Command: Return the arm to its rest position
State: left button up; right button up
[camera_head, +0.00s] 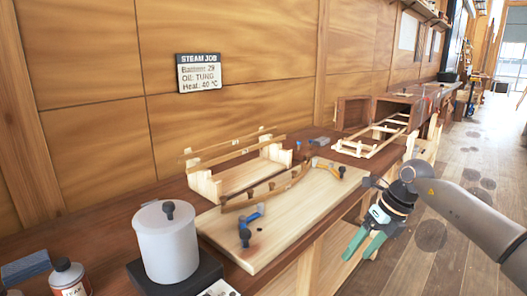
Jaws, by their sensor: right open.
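My right arm (468,212) comes in from the right edge, over the wooden floor. Its gripper (359,257) with green fingers points down and to the left, in front of the bench's front edge. The fingers are apart and nothing shows between them. The gripper is clear of the wooden board (290,225) on the bench. My left gripper is not in view.
On the bench stand a white lidded pot (167,245) on a dark base, a bottle (70,279), a curved plank (265,190) with clamps, a wooden rack (205,187) and a ladder-like frame (370,145). A sign (198,72) hangs on the wall. The floor (440,245) at right is open.

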jog(key=s+a+f+m+t+y, duration=0.1)
jog(key=s+a+f+m+y, duration=0.25)
jog(key=a+y, duration=0.35)
jog(key=s+a+f+m+t+y, duration=0.25)
jog(key=a+f+y, duration=0.2)
jog(key=a, duration=0.45)
jog(key=s+d+f+m+t+h, duration=0.4)
jog(key=d+f+m, duration=0.25)
jog(key=m, duration=0.35)
jog(key=s+d+f+m+t+h, duration=0.45)
jog(key=f+m, duration=0.25)
jog(key=m, duration=0.3)
jog(key=s+d+f+m+g+h, duration=0.25)
jog(key=s+d+f+m, duration=0.2)
jog(key=s, duration=0.35)
jog(key=s+d+f+m+g+h, duration=0.25)
jog(key=s+d+f, duration=0.2)
jog(key=s, duration=0.35)
jog(key=w+a+m+t, duration=0.1)
jog(key=a+m, duration=0.4)
jog(key=a, duration=0.6)
notch_tip(320, 180, up, 8)
jog(key=d+p, duration=0.1)
jog(key=p, duration=0.8)
jog(key=shift+s+d+f, duration=0.25)
jog(key=shift+s+d, duration=0.1)
